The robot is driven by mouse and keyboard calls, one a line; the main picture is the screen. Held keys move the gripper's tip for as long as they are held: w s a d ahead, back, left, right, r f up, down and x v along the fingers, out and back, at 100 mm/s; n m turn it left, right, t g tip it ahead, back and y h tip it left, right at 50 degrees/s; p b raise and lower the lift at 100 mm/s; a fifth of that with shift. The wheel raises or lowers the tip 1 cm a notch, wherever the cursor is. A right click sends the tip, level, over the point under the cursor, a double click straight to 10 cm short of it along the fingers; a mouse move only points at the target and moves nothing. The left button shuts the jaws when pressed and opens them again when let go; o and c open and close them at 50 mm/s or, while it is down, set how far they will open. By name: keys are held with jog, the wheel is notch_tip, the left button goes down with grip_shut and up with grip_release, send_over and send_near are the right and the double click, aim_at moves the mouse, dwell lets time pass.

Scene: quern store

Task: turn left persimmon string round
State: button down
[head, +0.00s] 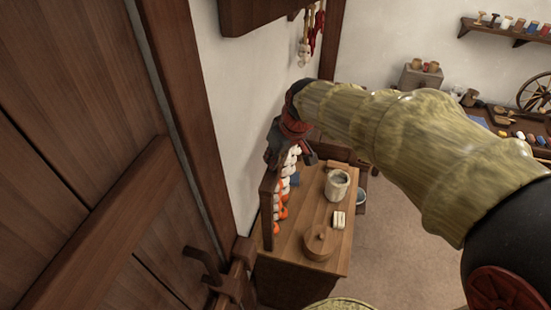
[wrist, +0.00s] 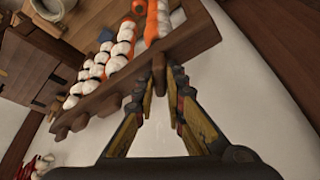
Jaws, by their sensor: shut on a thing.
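Several strings of white and orange persimmons hang from a wooden rail (wrist: 110,92) in the wrist view, which shows them roughly upside down. The left persimmon string (wrist: 152,28) is at the end of the row closest to my fingers. My gripper (wrist: 165,78) is shut at the rail by the top of this string.
The rack stands on a wooden counter (head: 298,278) against the white wall. A pale pot (head: 337,185), a round wooden box (head: 319,242) and a small white stack (head: 338,220) share the counter. A wooden door (head: 95,160) is close on the left. Open floor (head: 400,230) lies to the right.

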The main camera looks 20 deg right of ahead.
jog(key=m, duration=0.1)
jog(key=m+h+b, duration=0.1)
jog(key=m, duration=0.1)
jog(key=m+h, duration=0.1)
jog(key=m, duration=0.1)
jog(key=shift+a, duration=0.25)
jog(key=m+h+b, duration=0.1)
jog(key=m+b, duration=0.1)
jog(key=m, duration=0.1)
jog(key=shift+f+m, duration=0.1)
jog(key=shift+m, duration=0.2)
jog(key=shift+w+m+g+h+b, duration=0.1)
jog(key=shift+m+g+h+b, duration=0.3)
jog(key=shift+m+b, duration=0.45)
jog(key=shift+m, duration=0.25)
jog(key=c, duration=1.8)
grip_release()
jog(key=shift+c, duration=0.2)
jog(key=shift+r, duration=0.2)
jog(key=v, duration=1.2)
jog(key=shift+a, duration=0.2)
